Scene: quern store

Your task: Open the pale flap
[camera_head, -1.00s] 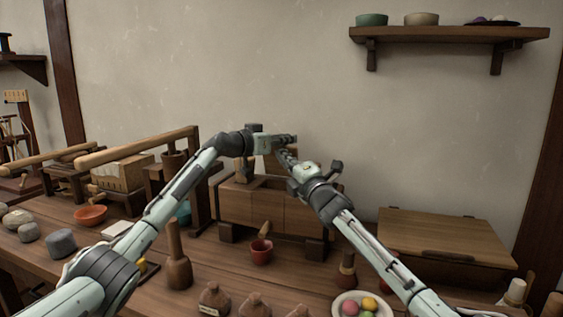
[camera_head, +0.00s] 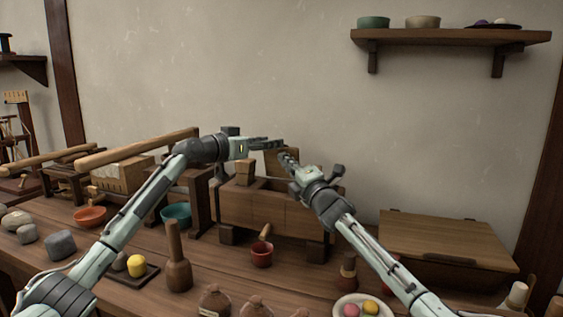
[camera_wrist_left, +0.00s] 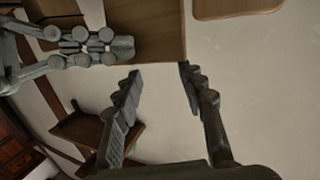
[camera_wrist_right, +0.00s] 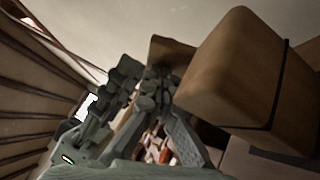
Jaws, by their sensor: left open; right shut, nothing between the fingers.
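A wooden chest (camera_head: 262,210) stands at mid-table against the wall. An upright, pale wooden panel (camera_head: 274,164), apparently the flap, rises at its back, partly hidden behind my grippers. My left gripper (camera_head: 280,146) is open above the chest, close to the panel. In the left wrist view a wooden panel (camera_wrist_left: 158,30) lies just beyond the open fingers, with nothing seen between them. My right gripper (camera_head: 288,158) is shut and empty, just below and right of the left one. The right wrist view shows its closed fingers (camera_wrist_right: 152,85) beside a large wooden block (camera_wrist_right: 232,70).
A lidded wooden box (camera_head: 440,238) stands at the right. A small red pot (camera_head: 261,254), a wooden pestle (camera_head: 177,262) and a plate of coloured balls (camera_head: 362,306) stand in front. A beam press (camera_head: 140,148) is at left. A wall shelf (camera_head: 450,36) hangs above right.

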